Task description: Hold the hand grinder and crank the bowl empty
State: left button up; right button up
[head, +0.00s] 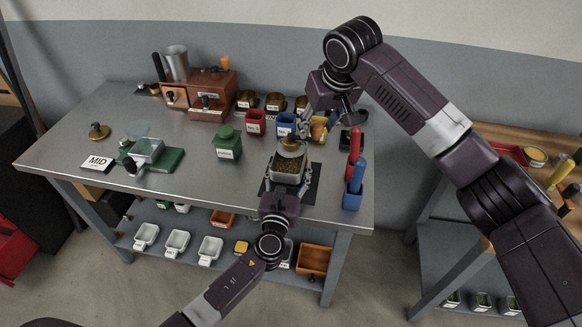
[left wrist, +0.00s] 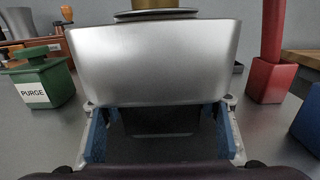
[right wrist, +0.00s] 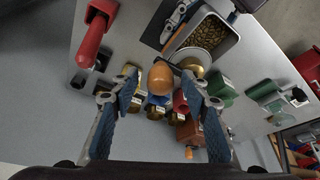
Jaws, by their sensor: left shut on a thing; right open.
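The hand grinder is a silver open bowl (head: 289,176) with dark beans (right wrist: 203,36) inside and a brass cap (head: 291,146) above it. It stands on a dark mat near the bench's front edge. My left gripper (head: 285,190) is shut on it from the front; the silver wall (left wrist: 155,62) fills the left wrist view. The orange crank knob (right wrist: 161,76) shows in the right wrist view, beside the brass cap. My right gripper (right wrist: 160,88) is open, with a finger on each side of the knob; contact cannot be told. In the head view its fingers are partly hidden.
A green PURGE canister (head: 228,143) stands left of the grinder. Red (head: 255,123) and blue (head: 286,123) containers and brass tins are behind.

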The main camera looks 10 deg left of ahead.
jog(key=shift+x, duration=0.85)
jog(key=c, duration=0.9)
jog(key=shift+c, duration=0.3)
